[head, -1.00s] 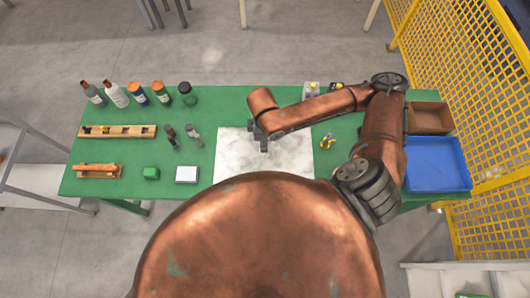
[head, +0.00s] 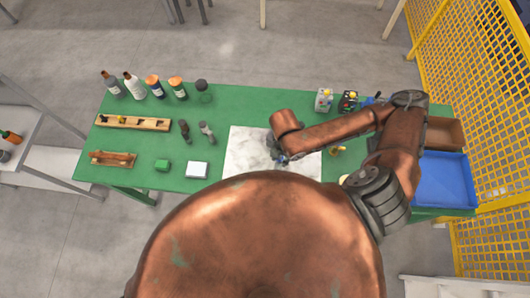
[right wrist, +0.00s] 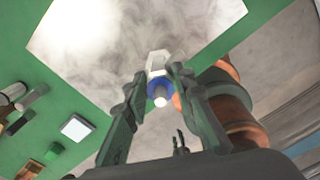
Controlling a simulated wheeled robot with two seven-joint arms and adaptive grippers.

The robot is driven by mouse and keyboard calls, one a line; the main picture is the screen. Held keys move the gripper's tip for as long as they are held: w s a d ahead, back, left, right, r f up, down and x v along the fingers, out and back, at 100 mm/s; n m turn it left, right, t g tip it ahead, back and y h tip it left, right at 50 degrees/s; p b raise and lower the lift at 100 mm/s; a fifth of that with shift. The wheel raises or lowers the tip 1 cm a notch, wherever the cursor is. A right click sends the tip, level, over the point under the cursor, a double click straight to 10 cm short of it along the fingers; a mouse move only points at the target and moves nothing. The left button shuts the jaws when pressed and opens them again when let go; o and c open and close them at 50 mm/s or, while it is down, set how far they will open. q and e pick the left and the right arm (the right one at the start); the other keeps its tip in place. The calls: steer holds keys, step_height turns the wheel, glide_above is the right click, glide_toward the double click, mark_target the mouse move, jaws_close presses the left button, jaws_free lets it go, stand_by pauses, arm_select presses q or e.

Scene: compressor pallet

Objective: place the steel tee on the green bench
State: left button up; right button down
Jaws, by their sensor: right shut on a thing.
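My right gripper (head: 279,155) is over the pale mottled sheet on the green bench (head: 225,107). In the right wrist view its two dark fingers (right wrist: 158,88) are closed on a small silvery fitting with a blue collar and a whitish end, apparently the steel tee (right wrist: 158,62). The tee's full shape is partly hidden by the fingers. I cannot tell whether it touches the surface. My left gripper is not in view.
The pale sheet (head: 245,150) lies mid-bench. A brass fitting (head: 338,150) lies right of it. Bottles (head: 134,87), a wooden rack (head: 132,122), a green block (head: 162,165) and a white box (head: 197,169) stand left. A blue tray (head: 445,180) and yellow fence (head: 490,110) are right.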

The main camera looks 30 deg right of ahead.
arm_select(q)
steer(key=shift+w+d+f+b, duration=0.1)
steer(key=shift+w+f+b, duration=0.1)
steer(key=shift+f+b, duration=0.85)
arm_select(e)
steer(key=shift+w+a+f+p, duration=0.1)
steer(key=shift+w+a+f, duration=0.15)
steer(key=shift+w+f, duration=1.6)
steer(key=shift+w+a+f+p, duration=0.1)
steer(key=shift+w+a+f, duration=0.15)
steer(key=shift+w+f, duration=1.5)
steer(key=shift+w+a+f+p, duration=0.1)
steer(key=shift+w+a+f, duration=0.15)
steer(key=shift+w+f, duration=1.6)
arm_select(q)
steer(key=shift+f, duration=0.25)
arm_select(e)
steer(key=shift+s+f, duration=0.25)
steer(key=shift+f, duration=0.1)
steer(key=c, duration=1.6)
jaws_free()
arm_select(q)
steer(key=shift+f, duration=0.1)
arm_select(e)
step_height(320, 180, up, 12)
steer(key=shift+r, duration=0.15)
